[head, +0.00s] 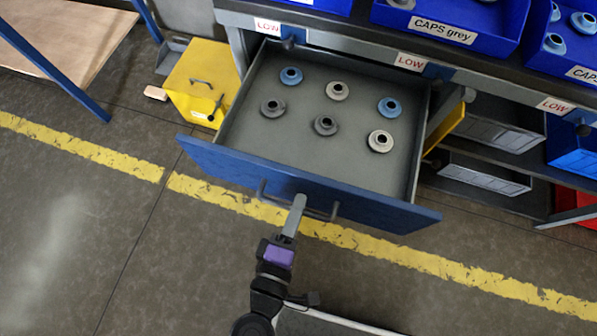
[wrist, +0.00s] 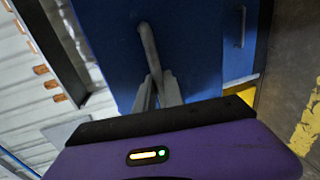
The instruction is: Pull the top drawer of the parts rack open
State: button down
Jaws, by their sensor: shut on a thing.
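The top drawer (head: 215,165) of the parts rack stands well out from the rack, its grey inside in plain view. Its blue front also fills the middle of the wrist view (wrist: 195,45). A grey bar handle (head: 322,214) sits on the front. My gripper (head: 297,205) is shut on this handle near its middle. In the wrist view my fingers (wrist: 157,90) close on the handle bar (wrist: 150,48). Several blue, grey and pale caps, one of them a blue cap (head: 291,75), lie apart on the drawer floor.
A yellow box (head: 200,85) stands on the floor left of the drawer. Blue bins (head: 455,20) sit on the rack above, over LOW labels. Lower shelves with grey bins (head: 485,175) are at the right. Floor before the drawer is clear, with a yellow line (head: 400,260).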

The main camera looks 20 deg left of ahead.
jog(key=c, duration=1.5)
grip_release()
jog(key=shift+o, duration=0.2)
jog(key=v, duration=0.8)
jog(key=shift+p, duration=0.35)
jog(key=shift+w, duration=0.1)
